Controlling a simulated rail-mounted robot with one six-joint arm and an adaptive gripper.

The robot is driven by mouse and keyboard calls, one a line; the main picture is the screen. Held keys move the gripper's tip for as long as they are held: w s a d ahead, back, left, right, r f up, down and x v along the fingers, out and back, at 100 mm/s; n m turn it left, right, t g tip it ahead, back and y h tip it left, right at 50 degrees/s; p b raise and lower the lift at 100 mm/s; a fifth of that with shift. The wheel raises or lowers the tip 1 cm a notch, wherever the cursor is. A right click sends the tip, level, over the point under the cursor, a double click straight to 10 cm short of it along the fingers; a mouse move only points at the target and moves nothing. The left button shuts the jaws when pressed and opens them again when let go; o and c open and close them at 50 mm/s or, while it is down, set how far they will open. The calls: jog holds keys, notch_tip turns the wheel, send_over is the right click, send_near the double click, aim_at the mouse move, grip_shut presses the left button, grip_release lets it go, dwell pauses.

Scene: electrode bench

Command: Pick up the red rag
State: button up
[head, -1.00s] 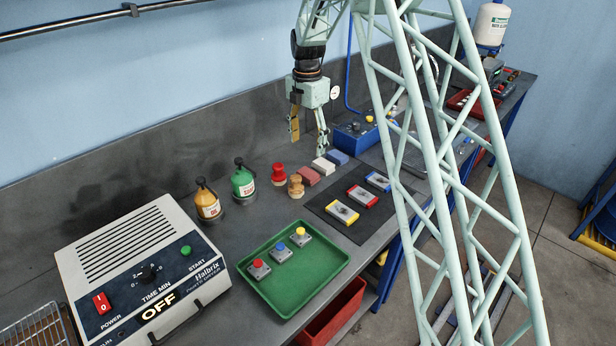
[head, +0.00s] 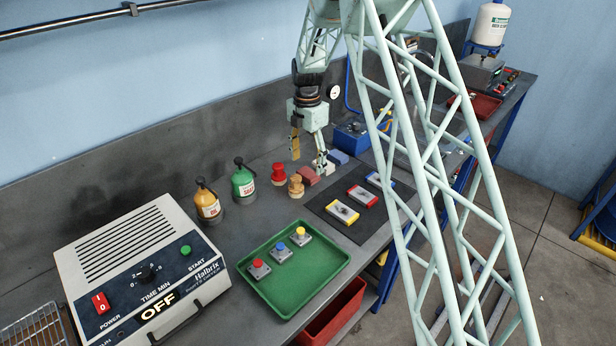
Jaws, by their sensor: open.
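The red rag (head: 308,178) is a small folded dull-red block on the dark bench, at the left end of a short row of rags. My gripper (head: 309,165) is open and empty, pointing down just above and behind the red rag. Its left finger hangs to the upper left of the rag. Its right finger comes down at the rag's right side, in front of the white rag, which is mostly hidden. I cannot tell whether that finger touches either rag.
A blue rag (head: 338,157) lies to the right. A red-topped stamp-like piece (head: 278,172) and a wooden one (head: 296,186) stand close left. A dark mat (head: 325,208) with framed pieces and a green tray (head: 310,285) lie in front. Bottles stand further left.

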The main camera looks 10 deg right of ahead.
aim_at(308, 173)
jog(key=shift+d+f, duration=0.1)
jog(key=shift+f, duration=2.5)
jog(key=shift+c, duration=0.3)
jog(key=c, duration=0.8)
